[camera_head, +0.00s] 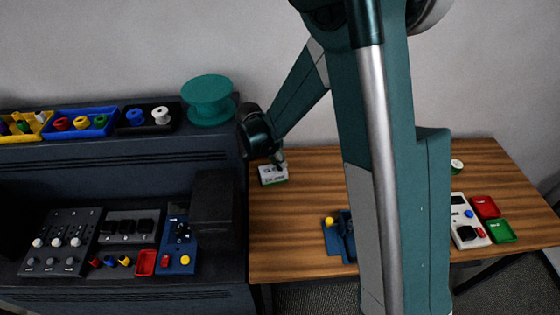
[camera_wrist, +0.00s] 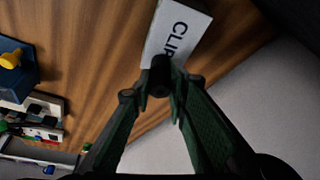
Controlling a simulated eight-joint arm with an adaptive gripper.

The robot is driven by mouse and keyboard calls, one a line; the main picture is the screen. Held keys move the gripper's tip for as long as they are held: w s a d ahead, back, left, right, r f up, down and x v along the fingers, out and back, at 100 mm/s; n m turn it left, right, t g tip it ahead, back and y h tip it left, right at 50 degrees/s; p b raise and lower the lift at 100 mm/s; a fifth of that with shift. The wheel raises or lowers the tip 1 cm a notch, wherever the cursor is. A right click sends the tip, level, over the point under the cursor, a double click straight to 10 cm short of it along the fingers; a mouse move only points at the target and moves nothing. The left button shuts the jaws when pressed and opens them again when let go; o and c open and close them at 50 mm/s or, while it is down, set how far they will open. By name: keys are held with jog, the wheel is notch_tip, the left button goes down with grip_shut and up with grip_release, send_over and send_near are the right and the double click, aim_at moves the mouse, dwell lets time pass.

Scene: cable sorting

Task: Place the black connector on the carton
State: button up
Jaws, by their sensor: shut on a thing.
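The carton (camera_head: 270,175) is a small white box with dark lettering near the table's left edge. In the wrist view the carton (camera_wrist: 176,30) shows the letters "CLI" and lies just beyond the fingertips. My gripper (camera_head: 280,160) is over the carton in the head view. In the wrist view my gripper (camera_wrist: 160,90) is shut on the black connector (camera_wrist: 160,74), a dark rounded piece between the fingertips. The connector overlaps the carton's near end in that view. I cannot tell whether it touches the carton. The connector is too small to make out in the head view.
A blue fixture with a yellow knob (camera_head: 329,221) stands at the table's middle, partly behind my arm. A white device (camera_head: 464,222), a red tray (camera_head: 485,206) and a green tray (camera_head: 502,231) are at right. A dark bench with a teal spool (camera_head: 209,99) is at left.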

jog(key=shift+f, duration=0.15)
jog(key=o, duration=0.9)
jog(key=shift+v, duration=6.15)
jog(key=shift+w+d, duration=0.1)
jog(key=shift+d, duration=0.05)
